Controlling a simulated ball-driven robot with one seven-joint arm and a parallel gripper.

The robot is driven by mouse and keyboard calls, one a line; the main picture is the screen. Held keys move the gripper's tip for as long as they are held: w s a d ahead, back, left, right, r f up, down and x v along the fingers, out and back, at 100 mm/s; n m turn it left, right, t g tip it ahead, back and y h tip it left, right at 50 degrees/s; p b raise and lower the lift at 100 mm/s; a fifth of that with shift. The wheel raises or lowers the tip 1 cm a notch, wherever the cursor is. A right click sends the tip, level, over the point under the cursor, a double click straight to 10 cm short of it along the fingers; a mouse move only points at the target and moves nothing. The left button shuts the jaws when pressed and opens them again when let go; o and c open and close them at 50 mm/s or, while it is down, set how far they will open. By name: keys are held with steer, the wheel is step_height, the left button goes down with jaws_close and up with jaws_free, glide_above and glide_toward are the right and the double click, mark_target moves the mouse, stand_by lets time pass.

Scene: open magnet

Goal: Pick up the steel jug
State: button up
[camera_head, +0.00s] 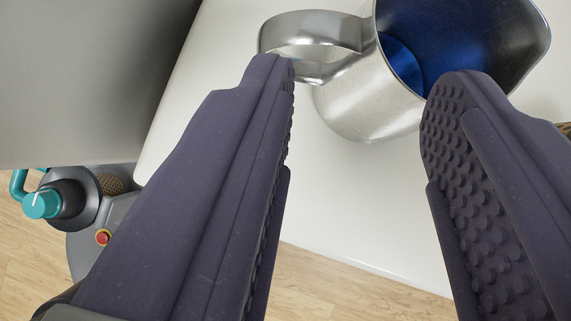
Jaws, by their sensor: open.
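The steel jug (366,101) is at the top right of the view, on a white surface. It is brushed silver with a dark blue inside, and its looped handle (312,27) points left. Its mouth faces right and up in the picture, and its upper rim is cut off by the frame edge. My gripper (360,90) is open, with two dark purple fingers with studded inner pads. The left fingertip overlaps the view just below the handle, and the right fingertip overlaps the jug's lower right side. The jug's body shows between the fingertips. I cannot tell whether either finger touches it.
The white surface (345,205) has bare room below the jug, and its front edge runs above a wooden floor (335,290). A large grey panel (80,80) fills the upper left. A teal knob (42,203) and a red button (103,237) are at the lower left.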

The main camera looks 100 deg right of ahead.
mark_target(357, 92)
steer(key=shift+y, duration=0.6)
steer(key=w+a+f+b, duration=0.1)
steer(key=f, duration=0.1)
steer(key=w+a+f+b, duration=0.1)
steer(key=f+b, duration=0.1)
steer(key=w+a+f+b, duration=0.1)
steer(key=f, duration=0.2)
steer(key=shift+a+f, duration=0.1)
steer(key=shift+a, duration=0.2)
jaws_close()
